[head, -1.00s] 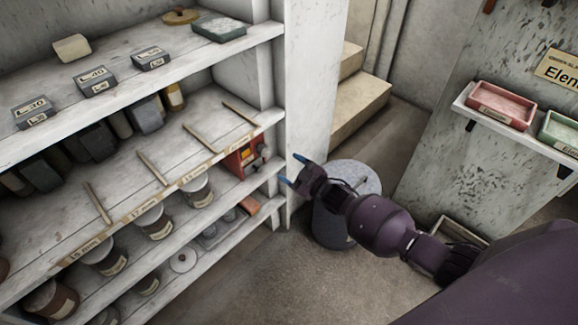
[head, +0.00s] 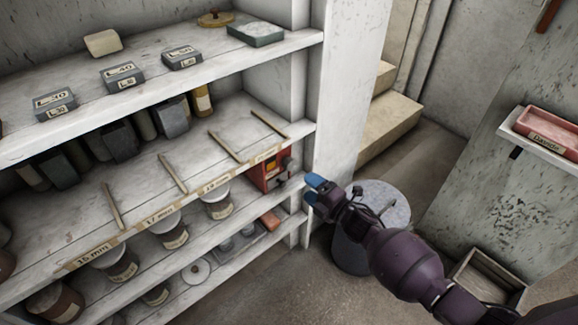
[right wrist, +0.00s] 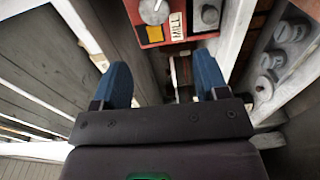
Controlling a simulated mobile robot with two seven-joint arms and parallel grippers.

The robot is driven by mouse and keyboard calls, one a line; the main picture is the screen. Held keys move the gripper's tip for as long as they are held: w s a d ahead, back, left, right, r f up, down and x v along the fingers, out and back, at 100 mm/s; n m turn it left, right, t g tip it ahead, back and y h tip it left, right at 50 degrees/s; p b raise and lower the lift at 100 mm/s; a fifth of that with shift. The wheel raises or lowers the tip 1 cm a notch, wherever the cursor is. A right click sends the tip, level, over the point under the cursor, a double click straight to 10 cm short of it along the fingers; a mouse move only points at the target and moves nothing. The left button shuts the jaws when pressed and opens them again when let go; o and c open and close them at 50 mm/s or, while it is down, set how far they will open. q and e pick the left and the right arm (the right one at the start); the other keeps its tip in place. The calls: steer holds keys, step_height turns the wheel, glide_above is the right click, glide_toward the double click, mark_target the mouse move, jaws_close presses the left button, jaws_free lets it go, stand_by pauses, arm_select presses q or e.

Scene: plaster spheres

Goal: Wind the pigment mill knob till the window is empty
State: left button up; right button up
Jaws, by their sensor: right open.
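The pigment mill (head: 267,173) is a small red box at the right end of a middle shelf in the head view. In the right wrist view the mill's red face (right wrist: 178,38) shows at the top, with a "MILL" label (right wrist: 177,25), a pale round knob (right wrist: 153,11) cut by the frame edge, and a dark round part (right wrist: 208,15). A small yellow patch (right wrist: 155,34) sits below the knob; I cannot tell if it is the window. My right gripper (head: 314,188) is open and empty, blue fingers apart, just right of the mill and not touching it. My left gripper is out of view.
The shelf's white end post (head: 337,90) stands close by my right gripper. Lidded jars (head: 217,204) and a tray (head: 238,240) sit on the shelf below. A grey drum (head: 352,250) stands behind my right arm. A wall ledge holds a pink tray (head: 548,130).

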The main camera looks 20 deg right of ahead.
mark_target(292, 165)
steer(key=w+n+b, duration=0.1)
steer(key=w+n, duration=0.2)
steer(key=n, duration=0.2)
steer(key=w+a+n+b, duration=0.1)
steer(key=w+n+b, duration=0.1)
steer(key=n, duration=0.3)
steer(key=w+n+t+h+b, duration=0.1)
steer(key=w+n, duration=0.3)
steer(key=n, duration=0.1)
steer(key=shift+a+r+n+b, duration=0.1)
steer(key=shift+a+n+b, duration=0.2)
steer(key=shift+a+b, duration=0.1)
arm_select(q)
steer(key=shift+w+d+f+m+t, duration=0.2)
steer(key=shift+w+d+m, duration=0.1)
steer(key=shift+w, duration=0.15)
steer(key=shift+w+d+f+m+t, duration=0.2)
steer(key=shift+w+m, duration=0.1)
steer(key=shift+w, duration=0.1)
arm_select(e)
steer(key=shift+w+a, duration=0.15)
steer(key=shift+w, duration=0.45)
steer(key=shift+r, duration=0.1)
steer(key=c, duration=0.9)
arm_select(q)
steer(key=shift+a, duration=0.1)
